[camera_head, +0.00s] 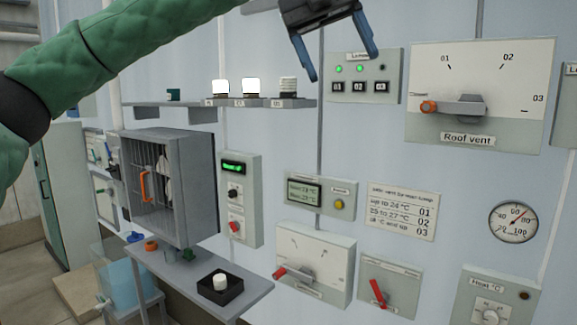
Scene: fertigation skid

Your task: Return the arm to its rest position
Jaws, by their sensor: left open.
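My left arm comes in from the left in a green quilted sleeve and reaches across the top of the view. Its left gripper (340,55) is raised in front of the wall, above and left of the lamp panel. The two blue-grey fingers point down and are spread apart with nothing between them. Part of the wrist is cut off by the top edge. My right gripper is not in view.
The roof vent panel (530,80) and lamp panel (392,62) are on the wall to the right.

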